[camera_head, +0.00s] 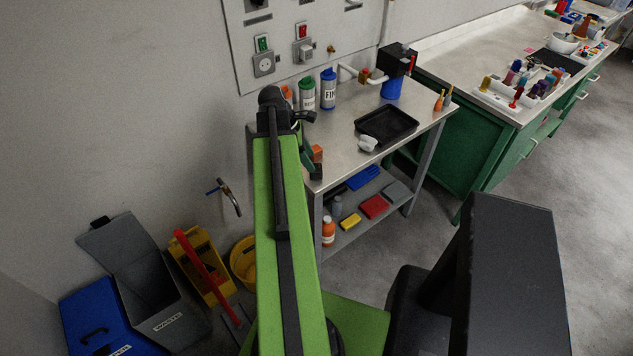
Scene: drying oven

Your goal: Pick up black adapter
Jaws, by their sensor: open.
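I cannot single out a black adapter with certainty. A black boxy unit (398,60) with a red part stands at the back right of the steel bench (345,155), above a blue cylinder. My green arm reaches up to the bench's left end. My gripper (311,160), dark and small in view, is open at the bench's left edge, partly hidden by my arm. It is well apart from the black unit. An orange item (317,153) shows close beside it, and I cannot tell whether they touch.
A black tray (402,122) and a white piece (368,144) lie on the bench. Green (307,94) and blue (328,88) canisters stand at its back. Boxes and bottles fill the lower shelf. Bins (150,285) and yellow containers stand at lower left. Floor is clear at right.

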